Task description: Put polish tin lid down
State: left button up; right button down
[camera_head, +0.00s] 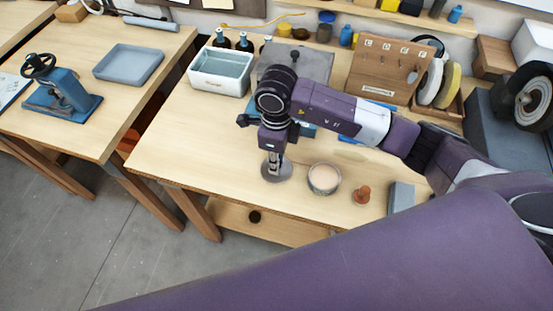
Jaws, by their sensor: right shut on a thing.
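The polish tin lid (285,174) is a flat grey disc near the front of the wooden workbench. My right gripper (271,165) points down from above and is shut on the lid. The lid looks level, at or just over the bench top; I cannot tell if it touches. The open polish tin (325,180), round with pale contents, stands just right of the lid. My left gripper is not in view.
A reddish-brown knob-shaped piece (361,195) and a grey block (401,197) stand right of the tin. A white basin (221,84) and a tool board (386,75) are behind. The bench's front left (200,145) is clear.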

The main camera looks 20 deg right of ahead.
jog(key=shift+f, duration=0.2)
jog(key=c, duration=1.8)
grip_release()
jog(key=shift+r, duration=0.15)
jog(key=shift+w+r, duration=0.1)
jog(key=shift+r, duration=0.15)
jog(key=shift+r+b, duration=1.8)
jog(key=shift+r, duration=4.05)
